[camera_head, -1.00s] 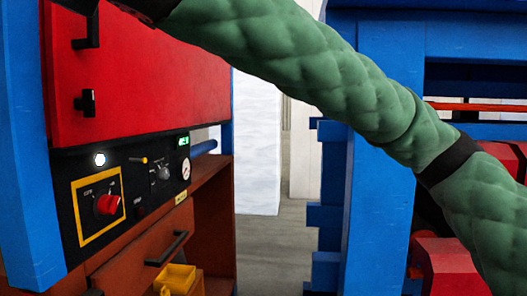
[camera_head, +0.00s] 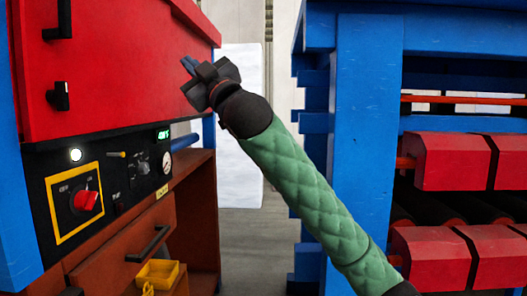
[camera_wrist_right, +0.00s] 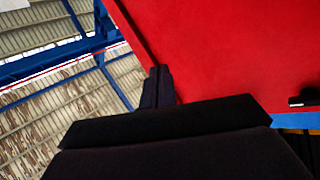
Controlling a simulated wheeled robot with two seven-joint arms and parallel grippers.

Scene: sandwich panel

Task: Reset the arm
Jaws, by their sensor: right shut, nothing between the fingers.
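My right arm in its green quilted sleeve comes in from the lower right of the head view. Its gripper (camera_head: 190,68) is shut and empty, in front of the right edge of the red cabinet door (camera_head: 110,60). I cannot tell whether it touches the door. In the right wrist view the dark fingers (camera_wrist_right: 157,88) are together, and the red door (camera_wrist_right: 230,45) fills the upper right. My left gripper is not in view.
Below the door is a black control panel with a red rotary switch (camera_head: 86,200) and a gauge (camera_head: 167,163). A drawer with a black handle (camera_head: 148,244) and a yellow bin (camera_head: 158,274) are lower. A blue rack (camera_head: 360,130) with red blocks (camera_head: 450,160) stands right. A floor gap (camera_head: 250,235) lies between.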

